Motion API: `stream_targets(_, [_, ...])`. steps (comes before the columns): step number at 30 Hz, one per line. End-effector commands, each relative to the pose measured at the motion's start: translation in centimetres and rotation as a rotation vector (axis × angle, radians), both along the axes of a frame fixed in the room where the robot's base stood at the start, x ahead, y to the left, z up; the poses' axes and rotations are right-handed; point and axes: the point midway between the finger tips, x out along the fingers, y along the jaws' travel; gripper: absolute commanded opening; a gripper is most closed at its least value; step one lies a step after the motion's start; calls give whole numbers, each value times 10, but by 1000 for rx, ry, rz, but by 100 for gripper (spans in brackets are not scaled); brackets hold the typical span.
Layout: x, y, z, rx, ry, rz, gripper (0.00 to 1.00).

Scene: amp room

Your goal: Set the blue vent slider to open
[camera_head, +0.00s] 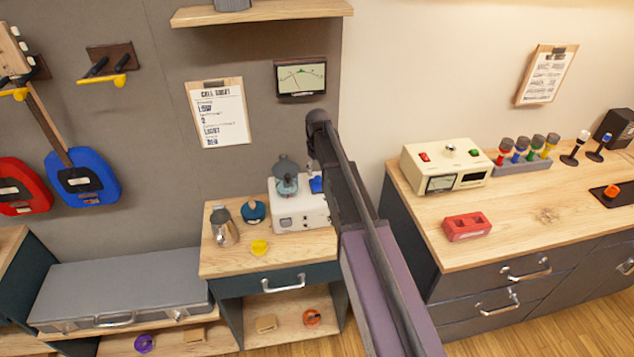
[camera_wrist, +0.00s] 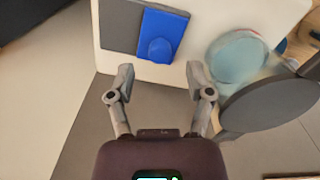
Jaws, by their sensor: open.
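The blue vent slider (camera_wrist: 163,28) is a blue plate with a rounded blue knob, beside a grey panel on the white top of a machine. In the head view a small part of the blue slider (camera_head: 316,185) shows at the right of the white machine (camera_head: 291,219), partly covered by my arm. My gripper (camera_wrist: 160,82) is open and empty in the wrist view. Its two fingertips point toward the slider, with the knob between their lines and apart from them. In the head view my arm hides most of the gripper. I cannot tell the slider's setting.
A teal round container (camera_wrist: 236,58) and a dark grey disc (camera_wrist: 270,100) stand right of the slider in the wrist view. A metal jug (camera_head: 225,232), teal pot (camera_head: 253,211) and yellow item (camera_head: 259,247) sit left of the machine. A cream instrument (camera_head: 445,165) stands on the right counter.

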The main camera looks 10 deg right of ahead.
Motion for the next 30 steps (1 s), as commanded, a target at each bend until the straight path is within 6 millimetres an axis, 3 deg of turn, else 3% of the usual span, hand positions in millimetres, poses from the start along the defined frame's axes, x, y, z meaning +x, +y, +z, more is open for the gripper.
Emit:
stream_targets(12, [0,0,-31,0,0,0,67])
stream_targets(28, [0,-1,-35,0,0,-1,67])
stream_targets(29, [0,-1,-35,0,0,-1,64])
stream_targets(30, [0,-1,-35,0,0,-1,52])
